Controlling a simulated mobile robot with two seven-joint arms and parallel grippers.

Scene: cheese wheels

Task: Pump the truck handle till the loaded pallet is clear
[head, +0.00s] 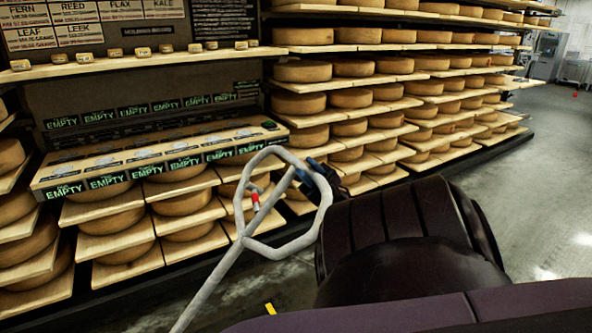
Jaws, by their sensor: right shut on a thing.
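The truck handle (284,243) is a light grey tube loop on a long shaft that runs down and left out of the picture. A small red lever (255,201) sits inside the loop. My right gripper (306,178), dark with blue parts, is shut on the upper right side of the loop. My dark right arm comes in from the lower right and hides part of the floor. The shaft leans, with the loop at its upper end. The pallet, its load and the truck's forks are not in view. My left gripper is not in view.
Shelves of cheese wheels (301,71) on boards run along the left and back. A ledge with "EMPTY" labels (110,180) juts out left of the handle. Grey floor (540,180) is open at the right. A small yellow piece (271,309) shows low near the shaft.

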